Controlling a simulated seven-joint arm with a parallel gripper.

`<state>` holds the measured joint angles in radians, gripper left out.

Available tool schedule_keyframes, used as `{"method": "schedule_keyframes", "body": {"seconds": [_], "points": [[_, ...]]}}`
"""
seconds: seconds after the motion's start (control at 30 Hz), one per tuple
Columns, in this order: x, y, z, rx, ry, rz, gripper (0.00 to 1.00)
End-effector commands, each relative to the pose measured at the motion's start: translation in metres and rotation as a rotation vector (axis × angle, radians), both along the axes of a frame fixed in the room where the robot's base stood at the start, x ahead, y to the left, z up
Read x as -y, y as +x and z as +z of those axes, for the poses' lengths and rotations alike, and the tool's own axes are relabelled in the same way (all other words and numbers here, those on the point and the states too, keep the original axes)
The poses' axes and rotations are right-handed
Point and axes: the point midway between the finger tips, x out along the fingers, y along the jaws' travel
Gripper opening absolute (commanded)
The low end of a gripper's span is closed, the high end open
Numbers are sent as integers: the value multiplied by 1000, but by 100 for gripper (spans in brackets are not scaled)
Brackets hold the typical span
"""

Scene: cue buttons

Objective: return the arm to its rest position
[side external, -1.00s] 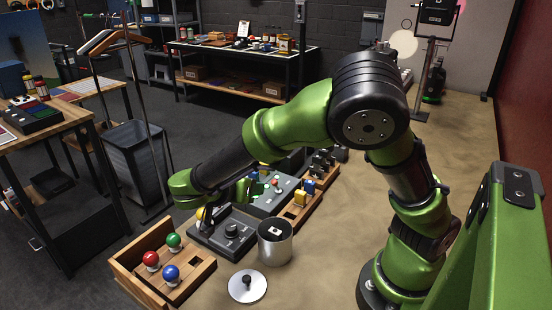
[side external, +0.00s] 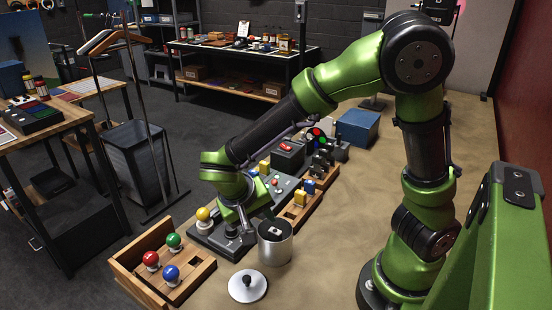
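My gripper (side external: 238,229) points down just above the grey panel (side external: 211,239) in the middle of the work area. Its fingers are small and dark here, and I cannot tell whether they are open or shut. A yellow ball-topped button (side external: 203,214) stands at the left of that panel, beside my gripper. A wooden tray (side external: 204,275) at the front left holds red (side external: 151,260), green (side external: 174,241) and blue (side external: 171,273) ball-topped buttons.
A metal canister (side external: 275,246) stands close right of my gripper, with a round lid (side external: 247,286) lying in front. Behind are a control panel (side external: 278,187), a wooden block holder (side external: 297,214), a black box with a red switch (side external: 287,153) and a blue box (side external: 357,127).

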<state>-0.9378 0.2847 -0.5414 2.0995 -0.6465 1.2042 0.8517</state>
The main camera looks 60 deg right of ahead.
Motion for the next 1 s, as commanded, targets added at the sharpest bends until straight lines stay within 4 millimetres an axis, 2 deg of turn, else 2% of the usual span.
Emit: {"method": "schedule_keyframes", "body": {"seconds": [0.17, 0.3, 0.37, 0.5, 0.7, 0.83, 1.0], "points": [[-11, -27, 25, -21, 356, 206, 40], [-14, -42, 59, 108, 549, 364, 40], [-13, -48, 75, 191, 593, 416, 40], [-3, -60, 107, 386, 617, 474, 40], [18, -70, 135, 569, 567, 407, 40], [29, -69, 142, 608, 547, 376, 40], [29, -69, 142, 608, 547, 376, 40]]}}
